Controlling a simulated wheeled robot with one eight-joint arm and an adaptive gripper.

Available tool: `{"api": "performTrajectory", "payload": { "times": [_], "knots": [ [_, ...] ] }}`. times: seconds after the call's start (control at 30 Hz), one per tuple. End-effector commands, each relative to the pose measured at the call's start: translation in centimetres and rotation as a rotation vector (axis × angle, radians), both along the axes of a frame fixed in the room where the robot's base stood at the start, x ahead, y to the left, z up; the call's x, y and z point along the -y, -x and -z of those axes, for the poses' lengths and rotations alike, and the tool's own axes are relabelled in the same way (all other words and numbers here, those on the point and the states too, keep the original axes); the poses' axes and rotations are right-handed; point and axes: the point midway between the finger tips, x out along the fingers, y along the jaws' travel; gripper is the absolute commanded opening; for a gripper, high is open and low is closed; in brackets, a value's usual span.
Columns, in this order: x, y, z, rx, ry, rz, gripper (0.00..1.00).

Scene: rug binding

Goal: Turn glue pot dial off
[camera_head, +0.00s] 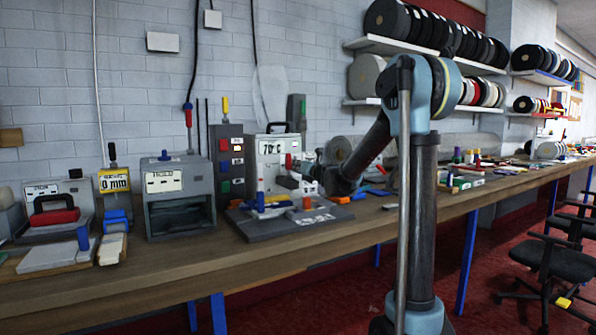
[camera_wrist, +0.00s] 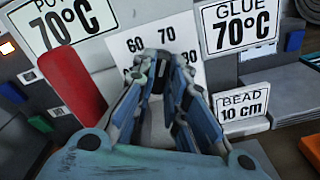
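The glue pot unit (camera_head: 271,174) stands on the bench in the head view, with a "70°C" sign on its front. In the wrist view its white dial plate (camera_wrist: 129,45) shows the numbers 60, 70 and part of 80. My gripper (camera_wrist: 164,62) reaches toward this plate, its fingertips close together in front of the numbers. A small dark part shows between the tips; I cannot tell whether it is the dial knob or whether the fingers touch it. The dial's pointer is hidden behind the fingers. In the head view my gripper (camera_head: 306,180) is at the unit's right side.
A red handle (camera_wrist: 72,82) stands close left of my gripper. A "GLUE 70°C" sign (camera_wrist: 240,28) and a "BEAD 10 cm" sign (camera_wrist: 243,100) are to the right. A grey base plate (camera_head: 285,224) with coloured parts lies in front. A grey control box (camera_head: 231,160) stands left.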

Motion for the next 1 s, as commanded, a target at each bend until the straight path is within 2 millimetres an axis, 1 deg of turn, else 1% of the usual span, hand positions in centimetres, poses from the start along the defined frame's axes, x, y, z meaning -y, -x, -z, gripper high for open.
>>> {"api": "performTrajectory", "payload": {
  "times": [0.07,0.1,0.27,0.47,0.67,1.0],
  "knots": [
    [0.16,-0.03,0.06,0.000,0.001,0.003,0.00],
    [0.70,-0.09,0.06,0.000,0.001,0.007,0.00],
    [0.47,-0.10,0.09,0.005,0.008,0.007,0.00],
    [0.47,-0.13,0.10,0.038,0.058,0.008,0.00],
    [0.44,-0.11,0.08,0.112,0.168,0.009,0.00],
    [0.34,-0.04,0.08,0.289,0.431,0.009,0.00]
  ]
}}
